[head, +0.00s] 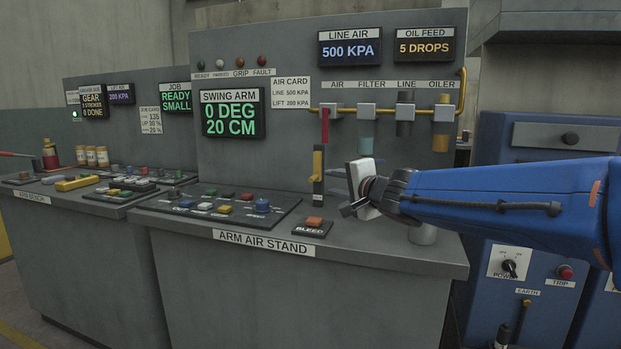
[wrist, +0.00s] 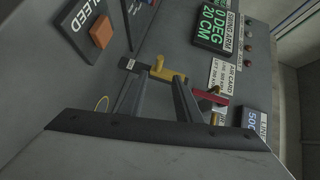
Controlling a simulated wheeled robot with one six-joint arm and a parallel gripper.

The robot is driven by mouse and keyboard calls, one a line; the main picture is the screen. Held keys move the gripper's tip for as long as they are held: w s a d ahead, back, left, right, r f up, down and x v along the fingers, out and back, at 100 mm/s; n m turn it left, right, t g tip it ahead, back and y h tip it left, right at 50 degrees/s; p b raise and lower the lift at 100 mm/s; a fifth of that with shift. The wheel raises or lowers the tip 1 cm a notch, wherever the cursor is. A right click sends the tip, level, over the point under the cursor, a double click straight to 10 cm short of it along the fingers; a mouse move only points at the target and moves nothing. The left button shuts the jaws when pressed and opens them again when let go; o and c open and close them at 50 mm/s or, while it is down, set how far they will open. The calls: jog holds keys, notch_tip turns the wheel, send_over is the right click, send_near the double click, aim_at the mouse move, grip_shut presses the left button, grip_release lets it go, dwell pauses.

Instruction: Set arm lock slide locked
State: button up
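A yellow handle (head: 318,165) sits on a narrow dark upright strip at the front of the arm air stand; no arm lock label is readable, so I cannot confirm that it is the arm lock slide. In the wrist view the yellow handle (wrist: 166,75) lies just past the fingertips, with a small knob sticking up. My gripper (head: 341,191) is to the right of the strip, above the stand top. In the wrist view my gripper (wrist: 160,86) has its two fingers apart with nothing held between them. I cannot tell whether a fingertip touches the handle.
A red lever (head: 325,125) is above the yellow handle. The orange bleed button (head: 314,221) is below on the stand top. A button panel (head: 216,207) lies to the left. Air line units (head: 405,112) and a yellow pipe run behind my gripper.

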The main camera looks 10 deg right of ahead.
aim_at(314, 169)
jog(key=x, duration=1.6)
jog(key=shift+w, duration=0.4)
jog(key=shift+f, duration=0.1)
grip_shut()
